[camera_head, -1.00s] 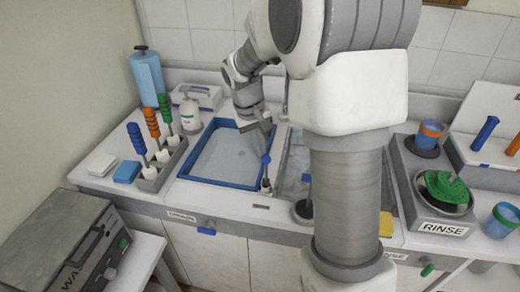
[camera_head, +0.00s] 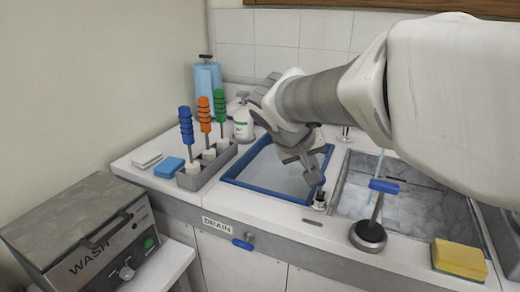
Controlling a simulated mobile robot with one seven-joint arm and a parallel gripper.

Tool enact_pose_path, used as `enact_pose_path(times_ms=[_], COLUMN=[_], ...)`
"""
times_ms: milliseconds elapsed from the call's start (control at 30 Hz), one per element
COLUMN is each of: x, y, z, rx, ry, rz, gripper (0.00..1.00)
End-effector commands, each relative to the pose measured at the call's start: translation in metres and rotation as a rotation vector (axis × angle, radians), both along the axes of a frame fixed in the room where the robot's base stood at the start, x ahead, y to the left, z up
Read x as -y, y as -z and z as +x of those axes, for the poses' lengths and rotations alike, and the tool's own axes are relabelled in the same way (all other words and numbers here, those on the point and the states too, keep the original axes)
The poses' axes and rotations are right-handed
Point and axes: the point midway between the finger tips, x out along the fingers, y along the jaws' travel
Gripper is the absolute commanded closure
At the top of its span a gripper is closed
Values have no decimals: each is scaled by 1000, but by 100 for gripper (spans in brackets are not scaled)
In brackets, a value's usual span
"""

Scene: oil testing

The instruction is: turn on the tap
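The tap is mostly hidden behind my arm. A small metallic fitting (camera_head: 345,133) shows behind the sink, just below my forearm, and may be part of it; I cannot make out a handle. The grey sink basin (camera_head: 349,190) lies right of centre, partly covered by my arm. A thin pale vertical line shows over the basin; I cannot tell whether it is water. My gripper (camera_head: 314,178) points down over the right side of a blue-rimmed tray (camera_head: 262,190), left of the basin. Its fingers are too small and overlapped to show whether they are open.
A small dark-and-white holder (camera_head: 320,201) stands just below my gripper. A blue-handled tool (camera_head: 370,232) stands at the basin's front, beside a yellow sponge (camera_head: 459,258). Colored-handled brushes stand in a grey rack (camera_head: 207,172) at left, near a white bottle (camera_head: 242,122). A grey wash machine (camera_head: 80,225) is front left.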

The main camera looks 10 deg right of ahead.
Motion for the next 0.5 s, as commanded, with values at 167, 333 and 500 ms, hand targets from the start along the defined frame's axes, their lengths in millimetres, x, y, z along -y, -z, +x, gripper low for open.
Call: enact_pose_path(times_ms=[167,333,500], x=[-6,-8,-8], y=[13,8,8], z=[-8,-12,-12], rx=[74,111,109], ry=[-2,1,1], rz=[-50,-76,-73], gripper=[100,100,100])
